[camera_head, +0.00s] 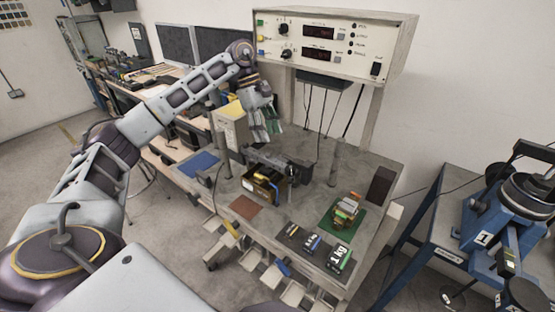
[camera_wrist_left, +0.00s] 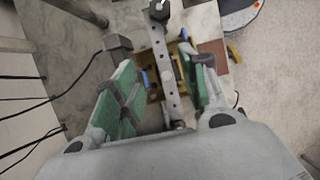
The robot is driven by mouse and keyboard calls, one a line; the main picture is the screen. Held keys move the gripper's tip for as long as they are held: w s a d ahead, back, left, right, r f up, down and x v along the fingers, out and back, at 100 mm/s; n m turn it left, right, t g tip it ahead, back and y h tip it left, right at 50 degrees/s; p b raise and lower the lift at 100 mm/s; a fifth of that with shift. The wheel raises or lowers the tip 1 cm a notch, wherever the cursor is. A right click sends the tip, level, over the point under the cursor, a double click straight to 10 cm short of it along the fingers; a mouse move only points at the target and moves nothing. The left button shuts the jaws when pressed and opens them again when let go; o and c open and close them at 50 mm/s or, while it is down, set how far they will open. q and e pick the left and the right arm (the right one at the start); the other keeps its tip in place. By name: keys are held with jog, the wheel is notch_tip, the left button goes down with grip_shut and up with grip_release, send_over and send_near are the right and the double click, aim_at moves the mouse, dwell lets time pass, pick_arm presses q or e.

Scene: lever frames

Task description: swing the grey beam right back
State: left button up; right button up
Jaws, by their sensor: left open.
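The grey beam (camera_head: 285,164) lies across the top of a small brown-yellow frame (camera_head: 262,186) on the workbench. In the left wrist view the beam (camera_wrist_left: 163,55) is a perforated bar running away from my wrist, with a dark block at its far end. My left gripper (camera_head: 268,138) is open above the bench, over the left part of the beam. In the left wrist view its green-padded fingers (camera_wrist_left: 162,95) stand on either side of the beam, with gaps visible. Whether either pad touches it is unclear. The beam's near end is partly hidden by my gripper. My right gripper is not in view.
A grey upright post (camera_head: 335,163) stands right of the frame. An instrument panel (camera_head: 335,42) hangs above the bench, with cables below it. A green mat (camera_head: 330,226) with stacked parts lies front right. A blue machine (camera_head: 490,230) stands far right.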

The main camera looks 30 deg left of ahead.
aim_at(279, 163)
pick_arm(q)
jog(key=p+x, duration=0.1)
jog(key=x, duration=0.9)
jog(key=shift+f, duration=0.3)
grip_shut()
